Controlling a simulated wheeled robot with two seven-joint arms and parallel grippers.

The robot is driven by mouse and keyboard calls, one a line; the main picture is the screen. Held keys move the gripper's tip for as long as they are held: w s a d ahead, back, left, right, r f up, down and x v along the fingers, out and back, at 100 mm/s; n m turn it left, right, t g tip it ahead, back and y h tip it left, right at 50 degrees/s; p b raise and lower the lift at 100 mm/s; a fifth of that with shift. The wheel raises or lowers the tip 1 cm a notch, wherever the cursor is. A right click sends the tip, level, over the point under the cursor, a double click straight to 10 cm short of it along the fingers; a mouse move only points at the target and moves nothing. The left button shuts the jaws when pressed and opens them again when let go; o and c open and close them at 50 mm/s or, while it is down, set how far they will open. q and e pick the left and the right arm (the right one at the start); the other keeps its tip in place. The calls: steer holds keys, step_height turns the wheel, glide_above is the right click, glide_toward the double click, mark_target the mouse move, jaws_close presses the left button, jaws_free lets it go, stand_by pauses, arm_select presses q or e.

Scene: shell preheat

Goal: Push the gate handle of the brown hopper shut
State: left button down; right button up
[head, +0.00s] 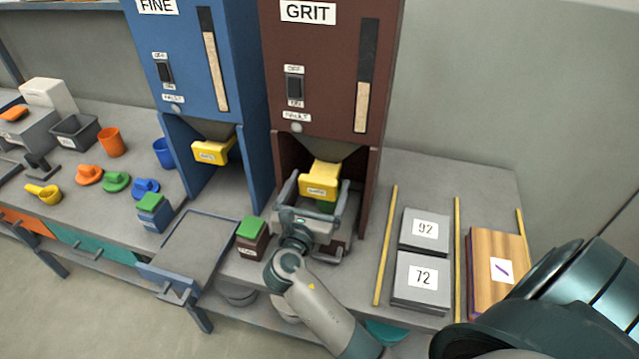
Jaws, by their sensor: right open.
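The brown hopper (325,75), labelled GRIT, stands at the back in the middle of the bench. Its yellow gate handle (322,180) sticks out below the funnel, with a small label on its front face. My right gripper (314,198) is open in front of the handle, its fingers spread to the left and right. I cannot tell whether it touches the handle. A small green patch shows just under the handle, partly hidden by the gripper. My left gripper is not in view.
A blue hopper (190,60) labelled FINE with its own yellow handle (213,150) stands to the left. A brown box with a green top (251,232) sits close left of my right gripper. Grey plates (424,230) marked 92 and 72 lie to the right.

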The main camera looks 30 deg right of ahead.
steer(key=c, duration=1.5)
steer(key=p+x, duration=0.1)
steer(key=x, duration=0.3)
steer(key=shift+w+d+r, duration=0.15)
steer(key=shift+w+d, duration=0.15)
steer(key=o, duration=1.5)
